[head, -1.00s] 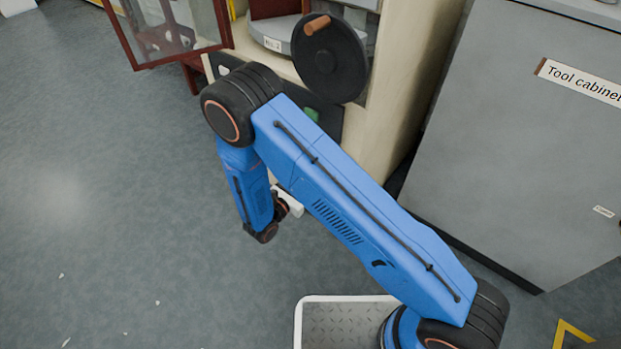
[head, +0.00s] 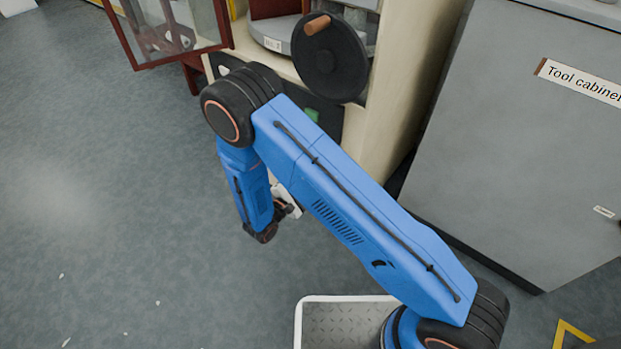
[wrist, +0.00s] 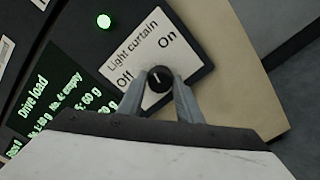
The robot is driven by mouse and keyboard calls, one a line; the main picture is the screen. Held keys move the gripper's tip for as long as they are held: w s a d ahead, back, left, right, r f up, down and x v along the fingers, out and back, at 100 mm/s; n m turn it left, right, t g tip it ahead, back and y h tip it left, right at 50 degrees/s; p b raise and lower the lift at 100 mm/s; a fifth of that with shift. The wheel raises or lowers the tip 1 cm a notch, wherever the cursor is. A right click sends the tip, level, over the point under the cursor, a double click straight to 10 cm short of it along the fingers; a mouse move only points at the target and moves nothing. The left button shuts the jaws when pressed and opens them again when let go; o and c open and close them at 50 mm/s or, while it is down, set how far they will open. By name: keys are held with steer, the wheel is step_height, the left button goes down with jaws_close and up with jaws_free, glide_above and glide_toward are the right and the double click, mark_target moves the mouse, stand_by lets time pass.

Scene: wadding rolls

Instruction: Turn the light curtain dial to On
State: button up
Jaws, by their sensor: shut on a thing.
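The light curtain dial (wrist: 160,75) is a small black round knob with a short pale mark, on a white plate (wrist: 143,47) printed "Light curtain". "Off" is printed to the knob's left and "On" above it to the right. The mark is too small to tell for sure which word it points at. My gripper (wrist: 159,86) is shut on the dial, one grey finger on each side. In the head view my arm hides the dial and the fingertips.
A dark panel with a green "Drive load" display (wrist: 55,103) and a lit green lamp (wrist: 104,21) lies left of the plate. In the head view, a black handwheel (head: 329,58) juts out above my arm. A grey tool cabinet (head: 520,130) stands at right.

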steer(key=shift+m, duration=1.8)
steer(key=o, duration=1)
steer(key=shift+o, duration=0.2)
steer(key=shift+s+a, duration=0.1)
steer(key=shift+s, duration=0.05)
steer(key=v, duration=1.7)
steer(key=shift+f, duration=0.1)
